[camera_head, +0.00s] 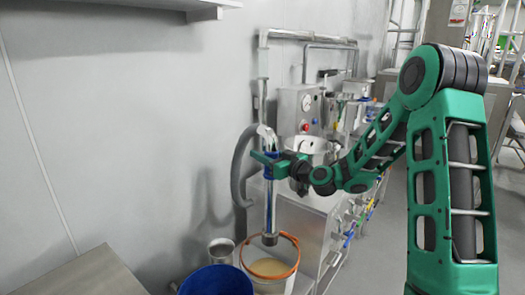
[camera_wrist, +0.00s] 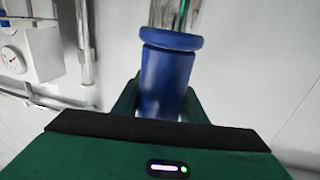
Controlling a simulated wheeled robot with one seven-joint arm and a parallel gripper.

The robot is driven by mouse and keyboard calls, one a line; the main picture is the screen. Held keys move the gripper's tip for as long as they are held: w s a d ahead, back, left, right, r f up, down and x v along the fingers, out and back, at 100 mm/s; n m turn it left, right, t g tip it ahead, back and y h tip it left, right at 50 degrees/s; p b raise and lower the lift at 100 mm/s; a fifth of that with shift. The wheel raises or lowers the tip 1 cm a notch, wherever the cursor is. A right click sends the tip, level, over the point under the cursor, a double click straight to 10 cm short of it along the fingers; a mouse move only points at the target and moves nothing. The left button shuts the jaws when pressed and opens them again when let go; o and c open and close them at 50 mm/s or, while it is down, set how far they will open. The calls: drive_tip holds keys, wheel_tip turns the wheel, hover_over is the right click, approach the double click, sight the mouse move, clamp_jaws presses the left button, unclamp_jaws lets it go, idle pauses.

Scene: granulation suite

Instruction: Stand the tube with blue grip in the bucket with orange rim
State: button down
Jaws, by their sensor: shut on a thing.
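The tube with blue grip (camera_head: 270,211) hangs upright in my gripper (camera_head: 268,158), with its lower end over the bucket with orange rim (camera_head: 296,262). My gripper is shut on the tube's blue grip, which also shows in the wrist view (camera_wrist: 165,75). The tube's dark lower tip is near the height of the orange rim, at the bucket's mouth; I cannot tell whether it is inside. The bucket is pale and holds a tan content.
A blue bucket (camera_head: 216,281) stands just left of the orange-rimmed one, with a grey metal container (camera_head: 221,250) behind it. A steel machine with a gauge (camera_head: 306,103) stands to the right. A table (camera_head: 85,277) is at lower left, and the wall is close behind.

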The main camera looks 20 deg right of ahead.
sight(275, 222)
wheel_tip(275, 222, down, 26)
idle(1.8)
drive_tip(key=shift+f, duration=0.1)
drive_tip(key=c, duration=1)
unclamp_jaws()
drive_tip(key=v, duration=1)
drive_tip(key=shift+s+d, duration=0.2)
drive_tip(key=shift+d, duration=0.05)
drive_tip(key=shift+s, duration=0.1)
